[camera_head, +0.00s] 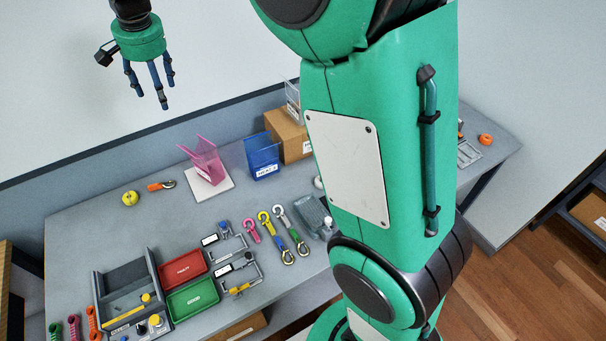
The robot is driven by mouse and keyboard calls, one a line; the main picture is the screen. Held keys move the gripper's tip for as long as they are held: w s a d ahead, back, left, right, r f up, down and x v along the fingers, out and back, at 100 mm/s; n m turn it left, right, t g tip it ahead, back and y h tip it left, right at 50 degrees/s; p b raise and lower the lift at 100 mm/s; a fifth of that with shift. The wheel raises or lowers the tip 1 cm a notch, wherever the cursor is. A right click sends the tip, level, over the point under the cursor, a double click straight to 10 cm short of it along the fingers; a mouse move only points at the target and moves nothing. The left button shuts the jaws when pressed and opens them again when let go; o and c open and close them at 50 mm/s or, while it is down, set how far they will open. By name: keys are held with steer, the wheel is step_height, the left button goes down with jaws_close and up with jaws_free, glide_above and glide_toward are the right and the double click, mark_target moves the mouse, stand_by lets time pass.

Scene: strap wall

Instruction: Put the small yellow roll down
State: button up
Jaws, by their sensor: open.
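The small yellow roll (130,198) sits on the grey table at its far left part, near the back edge. Nothing is touching it. My gripper (153,89) is up at the top left, well above the table and in front of the pale wall in the picture. Its fingers point down and are spread, with nothing between them. My gripper and the roll are clearly apart.
An orange-handled tool (160,185) lies just right of the roll. A pink holder (206,160) and a blue holder (263,156) stand farther right. A grey open box (125,283), red tray (184,269) and green tray (192,298) are at the front. Bare table lies between.

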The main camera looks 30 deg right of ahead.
steer(key=s+d+r+n+t, duration=0.1)
steer(key=s+d+r, duration=0.2)
steer(key=s+d, duration=0.5)
steer(key=s+d+r+n, duration=0.2)
steer(key=s+d+r, duration=0.1)
steer(key=s, duration=0.9)
steer(key=s+d+f, duration=0.2)
steer(key=s, duration=0.5)
steer(key=s+d+f+n+t, duration=0.1)
steer(key=s+d+f, duration=0.1)
steer(key=s, duration=0.5)
steer(key=s+d+f+n+t, duration=0.1)
steer(key=s+d+f, duration=0.2)
steer(key=s, duration=0.5)
steer(key=shift+f+h, duration=0.3)
steer(key=shift+f, duration=0.1)
steer(key=shift+f, duration=0.1)
step_height(320, 180, down, 5)
steer(key=b, duration=0.5)
